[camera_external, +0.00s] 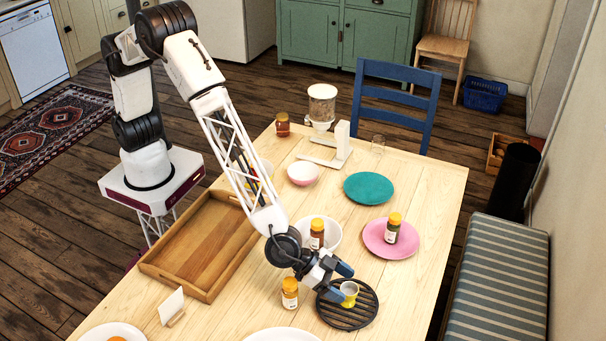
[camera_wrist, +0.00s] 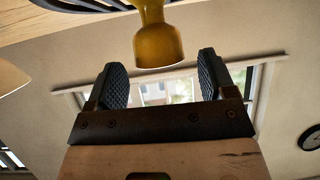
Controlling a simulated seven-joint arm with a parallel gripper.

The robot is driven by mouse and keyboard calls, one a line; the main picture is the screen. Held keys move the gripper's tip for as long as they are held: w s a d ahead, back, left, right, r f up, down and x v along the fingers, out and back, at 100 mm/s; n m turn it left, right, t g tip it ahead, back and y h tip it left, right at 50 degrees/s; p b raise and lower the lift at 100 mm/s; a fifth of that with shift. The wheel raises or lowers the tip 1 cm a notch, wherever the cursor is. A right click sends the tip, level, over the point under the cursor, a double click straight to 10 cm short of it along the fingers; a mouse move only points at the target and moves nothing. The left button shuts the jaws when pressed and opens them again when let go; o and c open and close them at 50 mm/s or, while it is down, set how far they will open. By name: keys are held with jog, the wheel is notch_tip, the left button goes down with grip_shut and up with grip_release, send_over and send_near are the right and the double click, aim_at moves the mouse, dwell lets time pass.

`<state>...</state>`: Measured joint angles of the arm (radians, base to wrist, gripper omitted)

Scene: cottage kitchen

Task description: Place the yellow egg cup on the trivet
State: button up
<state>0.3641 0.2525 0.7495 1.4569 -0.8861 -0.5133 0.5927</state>
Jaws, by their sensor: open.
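The yellow egg cup (camera_external: 349,301) stands on the round black slatted trivet (camera_external: 325,316), near its middle, and looks upright. In the wrist view the egg cup (camera_wrist: 159,48) is at the top centre, just past the fingertips and in line with the gap between them. Part of the dark trivet (camera_wrist: 85,5) shows at the top edge there. My gripper (camera_external: 343,282) is beside the cup at its upper left, over the trivet's edge. In the wrist view my gripper (camera_wrist: 162,78) has its two fingers wide apart with nothing between them.
An orange-lidded jar (camera_external: 290,295) stands close left of my gripper. A white bowl (camera_external: 329,231), with another such jar by it, is behind. A pink plate (camera_external: 378,246) carries a third jar. A wooden tray (camera_external: 205,292) lies left. The table right of the trivet is clear.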

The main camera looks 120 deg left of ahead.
jog(key=v, duration=1.1)
jog(key=shift+s, duration=0.1)
jog(key=shift+r, duration=0.1)
dwell(0.4)
jog(key=s+a+r+m+g+h, duration=0.1)
jog(key=s+a+r+g+h, duration=0.1)
jog(key=s+a+r, duration=0.65)
jog(key=s+a+r+m+g+h, duration=0.15)
jog(key=s+a+r, duration=0.35)
jog(key=s+r, duration=0.65)
jog(key=s+a+r+g, duration=0.1)
jog(key=s+a, duration=0.4)
jog(key=s, duration=0.6)
jog(key=s+a+r+n+g+y, duration=0.1)
jog(key=s+a+g, duration=0.2)
jog(key=s, duration=0.8)
jog(key=s+a+r+g+y, duration=0.1)
jog(key=s+a+g, duration=0.1)
jog(key=s+a, duration=0.5)
jog(key=s, duration=0.4)
jog(key=shift+s, duration=0.25)
